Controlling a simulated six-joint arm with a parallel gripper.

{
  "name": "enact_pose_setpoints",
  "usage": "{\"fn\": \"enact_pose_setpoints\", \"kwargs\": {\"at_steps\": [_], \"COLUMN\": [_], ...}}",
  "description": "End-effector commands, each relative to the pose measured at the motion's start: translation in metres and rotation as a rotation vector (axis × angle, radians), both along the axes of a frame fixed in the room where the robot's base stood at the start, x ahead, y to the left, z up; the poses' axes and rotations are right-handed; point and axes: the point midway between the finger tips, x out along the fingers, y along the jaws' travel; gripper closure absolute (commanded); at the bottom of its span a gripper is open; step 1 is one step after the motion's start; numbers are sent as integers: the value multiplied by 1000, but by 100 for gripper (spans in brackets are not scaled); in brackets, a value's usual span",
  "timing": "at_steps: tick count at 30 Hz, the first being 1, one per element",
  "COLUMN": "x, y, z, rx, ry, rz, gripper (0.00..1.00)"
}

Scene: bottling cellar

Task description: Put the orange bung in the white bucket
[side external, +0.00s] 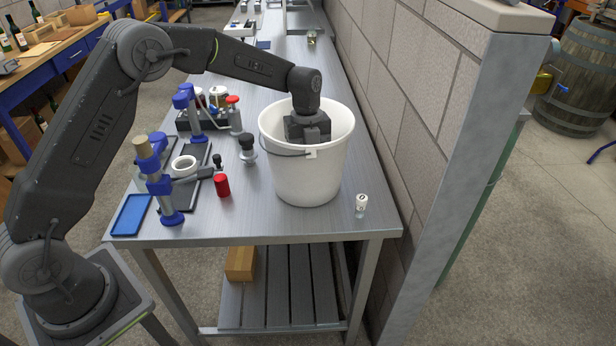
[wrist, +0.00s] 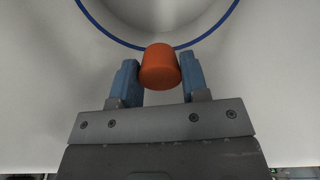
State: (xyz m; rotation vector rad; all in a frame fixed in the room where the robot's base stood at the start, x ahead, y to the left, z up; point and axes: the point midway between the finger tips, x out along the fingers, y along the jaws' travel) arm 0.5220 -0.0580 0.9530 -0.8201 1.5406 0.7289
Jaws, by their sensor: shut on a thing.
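The orange bung (wrist: 160,66) is between the two blue fingertips of my gripper (wrist: 160,80) in the wrist view. My gripper is shut on it. The white bucket (side external: 308,178) stands upright on the metal table in the side view. My gripper (side external: 312,140) reaches down inside the bucket's mouth, and its fingers and the bung are hidden there by the bucket's front wall. In the wrist view, the bucket's pale inner wall (wrist: 40,90) surrounds the gripper, and a blue ring shows beyond the bung.
Left of the bucket on the table (side external: 290,222) stand a dark-topped stopper (side external: 247,146), a red cylinder (side external: 222,185), a blue-and-grey stand (side external: 160,185) and a blue tray (side external: 131,215). A small clear vial (side external: 360,206) stands near the right front corner. A block wall (side external: 410,90) runs along the right.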

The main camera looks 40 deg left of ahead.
Motion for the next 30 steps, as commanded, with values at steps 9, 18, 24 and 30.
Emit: {"fn": "enact_pose_setpoints", "kwargs": {"at_steps": [9,18,24,30], "x": [0,0,0,0], "y": [0,0,0,0], "z": [-47,-80,-92,-93], "rx": [0,0,1,1], "ry": [-1,2,-3,-2], "rz": [0,1,1,1], "gripper": [82,82,82,82]}}
